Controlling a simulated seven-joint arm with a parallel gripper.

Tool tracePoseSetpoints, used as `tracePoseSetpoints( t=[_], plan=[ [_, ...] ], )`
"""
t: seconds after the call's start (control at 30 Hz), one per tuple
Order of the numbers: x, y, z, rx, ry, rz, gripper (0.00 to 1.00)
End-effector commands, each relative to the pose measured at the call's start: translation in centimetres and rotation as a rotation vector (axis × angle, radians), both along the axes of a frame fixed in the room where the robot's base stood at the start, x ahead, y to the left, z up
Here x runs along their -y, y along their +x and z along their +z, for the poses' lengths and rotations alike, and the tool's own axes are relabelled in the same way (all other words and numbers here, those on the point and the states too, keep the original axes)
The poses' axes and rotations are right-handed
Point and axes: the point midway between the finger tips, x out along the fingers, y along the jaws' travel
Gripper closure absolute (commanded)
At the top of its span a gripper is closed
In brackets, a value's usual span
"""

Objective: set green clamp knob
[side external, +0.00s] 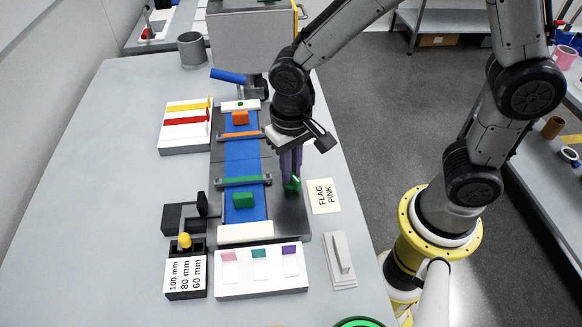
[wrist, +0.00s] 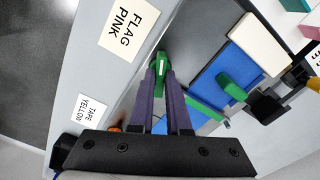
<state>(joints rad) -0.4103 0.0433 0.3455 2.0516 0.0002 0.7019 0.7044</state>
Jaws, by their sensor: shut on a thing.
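The green clamp knob (side external: 293,187) stands on the dark plate to the right of the blue belt, near the right end of the green clamp bar (side external: 243,181). My gripper (side external: 290,176) points down over the knob with its purple fingers shut on it. In the wrist view the green knob (wrist: 162,68), with a white mark on its top, shows between and just beyond the fingertips (wrist: 163,88). The fingers hide part of the knob. Its exact turn angle is hard to tell.
A green block (side external: 242,200) and an orange block (side external: 240,118) sit on the blue belt (side external: 242,151). A "FLAG PINK" card (side external: 323,197) lies right of my gripper. A white tray with coloured tabs (side external: 261,283) stands in front. The table's left side is clear.

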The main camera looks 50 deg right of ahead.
Motion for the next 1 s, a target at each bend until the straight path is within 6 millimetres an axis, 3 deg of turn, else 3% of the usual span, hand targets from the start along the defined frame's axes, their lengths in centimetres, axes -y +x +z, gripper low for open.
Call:
tracePoseSetpoints(
  t=[0.5,1.0],
  plan=[
    [-0.02,0.10,0.17,0.004,0.002,-0.395,1.00],
    [-0.02,0.11,0.19,0.004,0.003,-0.507,1.00]
  ],
)
